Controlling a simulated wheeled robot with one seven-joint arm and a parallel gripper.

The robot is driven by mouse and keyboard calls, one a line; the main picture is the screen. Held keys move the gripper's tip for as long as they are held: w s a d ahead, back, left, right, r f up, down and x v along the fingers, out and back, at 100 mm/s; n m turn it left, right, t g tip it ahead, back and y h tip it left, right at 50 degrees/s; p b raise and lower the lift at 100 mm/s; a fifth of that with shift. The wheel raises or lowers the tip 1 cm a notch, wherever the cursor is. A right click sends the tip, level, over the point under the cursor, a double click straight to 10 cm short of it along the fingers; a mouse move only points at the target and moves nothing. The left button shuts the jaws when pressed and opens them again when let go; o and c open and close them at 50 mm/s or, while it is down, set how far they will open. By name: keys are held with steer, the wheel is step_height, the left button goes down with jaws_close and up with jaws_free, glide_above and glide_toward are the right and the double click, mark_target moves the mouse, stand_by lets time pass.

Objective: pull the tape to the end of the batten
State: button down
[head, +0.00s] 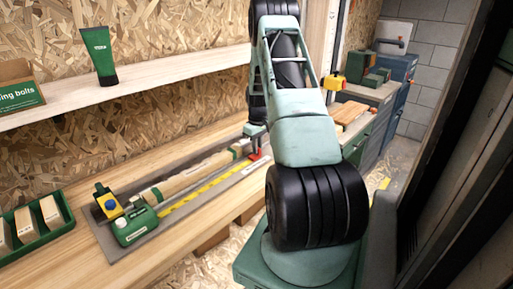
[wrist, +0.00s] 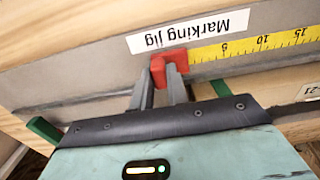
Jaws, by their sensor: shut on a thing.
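The green tape measure (head: 135,226) sits at the near left end of the grey marking jig. Its yellow tape (head: 205,187) is drawn out along the jig, beside the pale wooden batten (head: 195,173). In the wrist view, the tape (wrist: 250,46) runs right from a red end hook (wrist: 168,66), and the batten (wrist: 265,86) lies just below it. My gripper (wrist: 162,80) is shut on the red hook. In the head view, my gripper (head: 256,143) is at the far end of the jig. My fingers and gripper body partly hide the batten's end near the hook.
A yellow and blue device (head: 107,202) stands behind the tape measure. A green tray (head: 38,222) with wooden blocks is at the left. The shelf above holds a green tube (head: 99,55) and a bolts box (head: 19,87). Bare bench (head: 60,262) lies in front of the tray.

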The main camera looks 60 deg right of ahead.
steer(key=c, duration=1.4)
jaws_free()
steer(key=shift+o, duration=0.2)
step_height(320, 180, up, 18)
steer(key=b, duration=0.3)
steer(key=shift+f, duration=0.25)
